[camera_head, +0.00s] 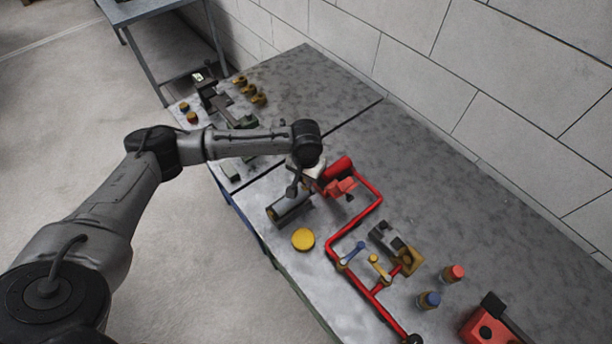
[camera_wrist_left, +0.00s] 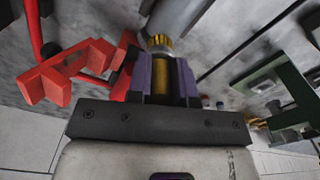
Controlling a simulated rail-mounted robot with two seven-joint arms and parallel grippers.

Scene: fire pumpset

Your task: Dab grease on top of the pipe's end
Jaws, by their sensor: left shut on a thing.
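My left gripper (camera_head: 293,188) hangs over the workbench, beside a grey pipe piece (camera_head: 290,208). In the left wrist view its purple-grey fingers (camera_wrist_left: 165,75) are shut on a brass-coloured tool (camera_wrist_left: 161,77) with a ridged yellow end (camera_wrist_left: 159,43). The grey cylinder also shows in that view (camera_wrist_left: 180,18), with the tool's yellow end close to it; I cannot tell whether they touch. A red pipe (camera_head: 376,205) with a red clamp-like part (camera_head: 342,188) lies to the right of the gripper. A round yellow tin or lid (camera_head: 303,239) sits near the bench's front edge.
Beyond the red pipe lie a grey and brass fitting (camera_head: 390,240), two small bottles (camera_head: 429,300) and a red box (camera_head: 485,328). Several brass parts (camera_head: 250,90) stand at the far left end. The back of the bench (camera_head: 440,190) along the wall is clear.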

